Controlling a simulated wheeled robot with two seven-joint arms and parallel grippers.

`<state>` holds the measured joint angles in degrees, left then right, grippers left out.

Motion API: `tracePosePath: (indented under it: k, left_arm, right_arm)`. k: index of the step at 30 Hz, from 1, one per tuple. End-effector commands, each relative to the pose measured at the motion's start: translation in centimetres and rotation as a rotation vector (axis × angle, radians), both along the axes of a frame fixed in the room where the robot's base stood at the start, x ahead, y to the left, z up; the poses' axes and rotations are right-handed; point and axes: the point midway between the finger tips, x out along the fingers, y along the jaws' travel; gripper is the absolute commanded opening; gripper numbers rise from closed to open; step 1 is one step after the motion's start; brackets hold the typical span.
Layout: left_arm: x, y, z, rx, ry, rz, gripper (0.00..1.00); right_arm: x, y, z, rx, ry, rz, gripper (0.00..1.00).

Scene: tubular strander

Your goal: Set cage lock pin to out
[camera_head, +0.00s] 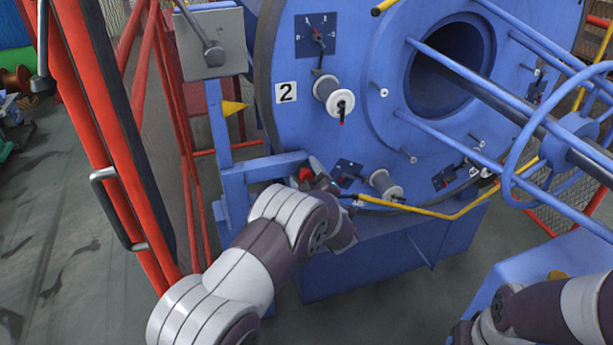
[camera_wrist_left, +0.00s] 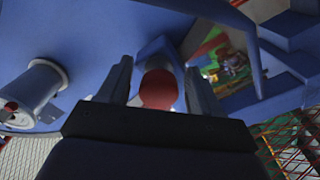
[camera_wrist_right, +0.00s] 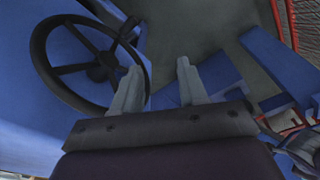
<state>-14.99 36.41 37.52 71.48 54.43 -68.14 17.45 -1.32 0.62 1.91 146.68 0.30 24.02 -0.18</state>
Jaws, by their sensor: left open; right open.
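The cage lock pin shows as a red knob (camera_head: 306,174) on the blue bracket at the lower left of the big blue disc. In the left wrist view the red knob (camera_wrist_left: 158,90) sits between the two fingers of my left gripper (camera_wrist_left: 157,68), with a gap beside it. My left gripper (camera_head: 318,177) is open at the knob in the head view, and my own wrist hides part of it. My right gripper (camera_wrist_right: 155,80) is open and empty, pointing toward the floor beside a dark handwheel (camera_wrist_right: 88,60). Its fingers are not visible in the head view.
The blue disc (camera_head: 375,150) carries spools, including one (camera_head: 334,96) near the "2" label. A yellow bar (camera_head: 440,214) runs right of my left gripper. Red fence posts (camera_head: 95,110) stand left. A grey panel with a lever (camera_head: 210,42) is above the bracket.

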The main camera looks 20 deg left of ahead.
Motion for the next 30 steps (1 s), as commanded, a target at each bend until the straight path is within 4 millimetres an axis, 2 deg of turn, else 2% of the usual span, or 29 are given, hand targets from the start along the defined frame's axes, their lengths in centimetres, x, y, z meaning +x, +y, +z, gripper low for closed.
tracePosePath:
  k: [4,5,9,11,19,26,30]
  left_arm:
    - [0.0,0.0,0.0,0.000,0.000,0.000,0.64]
    - [0.0,0.0,0.0,0.000,0.000,0.000,0.61]
    - [0.0,0.0,0.0,0.000,0.000,0.000,0.16]
    - [0.0,0.0,0.0,0.000,0.000,0.000,0.00]
    - [-0.3,-0.2,0.0,-0.001,0.001,-0.001,0.00]
    - [-2.7,-1.9,0.1,-0.002,0.002,-0.003,0.00]
    - [-2.9,-2.0,-0.1,-0.001,0.002,-0.001,0.00]
  right_arm:
    - [0.0,0.0,0.0,0.000,0.000,0.000,0.43]
    - [0.0,0.0,0.0,0.000,0.000,0.000,0.43]
    - [0.0,0.0,0.0,0.000,0.000,0.000,0.43]
    - [0.0,0.0,0.0,0.000,0.000,0.000,0.43]
    - [0.0,0.0,0.1,0.000,0.000,0.000,0.43]
    - [0.0,0.0,0.8,0.000,0.000,0.000,0.43]
    - [0.0,0.0,0.7,0.000,0.000,0.000,0.43]
